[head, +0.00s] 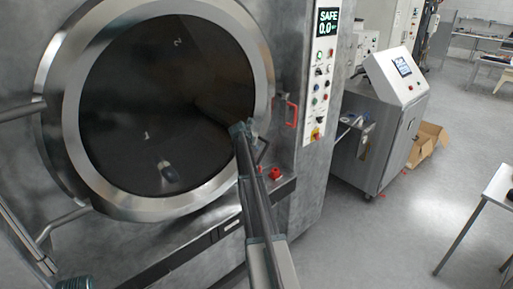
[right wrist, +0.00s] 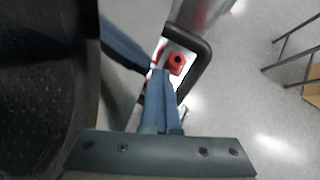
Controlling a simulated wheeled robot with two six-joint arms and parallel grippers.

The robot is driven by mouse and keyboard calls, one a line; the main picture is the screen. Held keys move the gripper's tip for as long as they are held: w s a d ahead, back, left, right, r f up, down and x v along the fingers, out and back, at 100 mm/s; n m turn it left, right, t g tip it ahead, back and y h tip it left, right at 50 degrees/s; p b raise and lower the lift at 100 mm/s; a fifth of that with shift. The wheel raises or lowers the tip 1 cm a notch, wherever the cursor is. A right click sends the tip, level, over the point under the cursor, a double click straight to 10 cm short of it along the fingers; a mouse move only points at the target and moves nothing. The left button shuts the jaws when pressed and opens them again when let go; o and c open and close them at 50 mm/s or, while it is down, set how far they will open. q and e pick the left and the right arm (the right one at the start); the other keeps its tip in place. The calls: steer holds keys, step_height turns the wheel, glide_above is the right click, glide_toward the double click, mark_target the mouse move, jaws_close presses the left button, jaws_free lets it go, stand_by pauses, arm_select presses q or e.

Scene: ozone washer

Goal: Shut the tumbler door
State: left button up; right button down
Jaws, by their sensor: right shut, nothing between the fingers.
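The round tumbler door (head: 62,100), a wide steel ring around a dark window, fills the left of the head view. It stands across the washer's front; I cannot tell whether a gap is left. The drum's dark inside with number marks shows through it. My right gripper (head: 242,128) is shut and empty, at the ring's lower right edge. In the right wrist view, its blue fingers (right wrist: 160,76) lie together in front of a black looped handle (right wrist: 206,52). Contact is unclear. My left gripper's fingers are out of view.
A red latch handle (head: 291,110) sits right of the door, beside a button panel (head: 319,85). A red knob (head: 275,174) is on the ledge below. A grey console cabinet (head: 385,125) stands further right. The floor between it and the table (head: 498,187) is clear.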

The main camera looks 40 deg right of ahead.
steer(key=p+v, duration=0.9)
steer(key=v, duration=0.5)
steer(key=shift+a+f, duration=0.15)
steer(key=shift+f, duration=0.05)
steer(key=s+a+f+m+y+b, duration=0.1)
steer(key=s+a+f+m+b, duration=0.25)
steer(key=a, duration=0.95)
steer(key=s+a+f+m+y+b, duration=0.25)
steer(key=a+f, duration=0.25)
steer(key=a, duration=0.8)
steer(key=s+a+f+m+y+b, duration=0.1)
steer(key=s+a+f+m+b, duration=0.2)
steer(key=a, duration=1)
steer(key=s+a+f+m+g+y+b, duration=0.1)
steer(key=s+a+f+m+b, duration=0.2)
steer(key=s+a, duration=0.7)
steer(key=s+a+f+m+g+y+b, duration=0.1)
steer(key=s+a+f+m+g+b, duration=0.1)
steer(key=s+a+f+m, duration=0.4)
steer(key=s+a+f+b, duration=0.1)
steer(key=s+a, duration=0.4)
steer(key=a, duration=0.2)
steer(key=shift+s+a+b, duration=0.15)
steer(key=shift+s+b, duration=0.15)
